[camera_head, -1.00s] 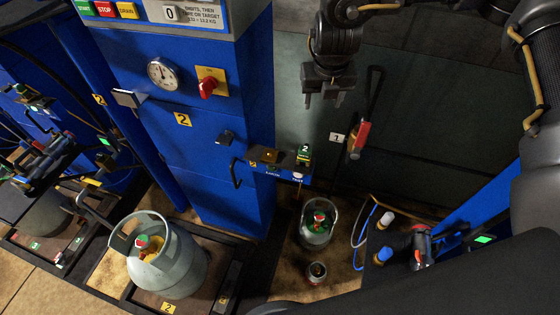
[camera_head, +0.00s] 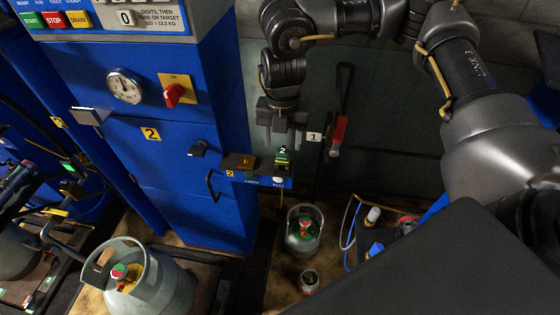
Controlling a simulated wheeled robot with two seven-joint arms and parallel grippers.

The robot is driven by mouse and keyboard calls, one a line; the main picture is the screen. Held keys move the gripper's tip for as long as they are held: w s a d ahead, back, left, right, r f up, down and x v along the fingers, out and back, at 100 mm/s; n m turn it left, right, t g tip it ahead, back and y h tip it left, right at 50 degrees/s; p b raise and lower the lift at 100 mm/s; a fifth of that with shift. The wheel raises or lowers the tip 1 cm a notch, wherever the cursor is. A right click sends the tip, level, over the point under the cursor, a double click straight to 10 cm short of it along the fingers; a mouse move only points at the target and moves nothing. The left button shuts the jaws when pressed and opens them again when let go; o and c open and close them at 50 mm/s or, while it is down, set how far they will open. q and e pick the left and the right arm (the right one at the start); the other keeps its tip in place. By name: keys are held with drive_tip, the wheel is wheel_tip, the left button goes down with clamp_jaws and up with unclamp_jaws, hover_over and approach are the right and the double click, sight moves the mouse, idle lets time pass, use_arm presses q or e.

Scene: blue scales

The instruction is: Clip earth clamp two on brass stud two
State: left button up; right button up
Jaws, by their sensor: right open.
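Earth clamp two (camera_head: 283,157), small and green with a white "2" on a dark tag, stands at the right end of a blue bracket on the cabinet's side. A small brass-coloured spot, apparently brass stud two (camera_head: 245,162), shows on the dark plate left of it, above the "EARTH" label. My right gripper (camera_head: 279,135) is open and empty, pointing down just above the clamp. Its fingertips are close to the clamp's top; I cannot tell whether they touch. My left gripper is out of view.
The blue cabinet (camera_head: 190,130) with gauge and red knob stands left of the bracket. A red-handled tool (camera_head: 338,135) hangs right of my gripper, near a "1" tag. Grey cylinders stand below: a small one (camera_head: 305,232) and a large one (camera_head: 145,285).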

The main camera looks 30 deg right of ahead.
sight(283, 150)
wheel_tip(283, 150, down, 7)
drive_tip(key=b, duration=0.4)
drive_tip(key=shift+r, duration=0.2)
drive_tip(key=shift+f+b, duration=0.35)
drive_tip(key=shift+p, duration=0.5)
idle(0.6)
clamp_jaws()
drive_tip(key=shift+r+p, duration=3.05)
drive_tip(key=shift+p, duration=0.05)
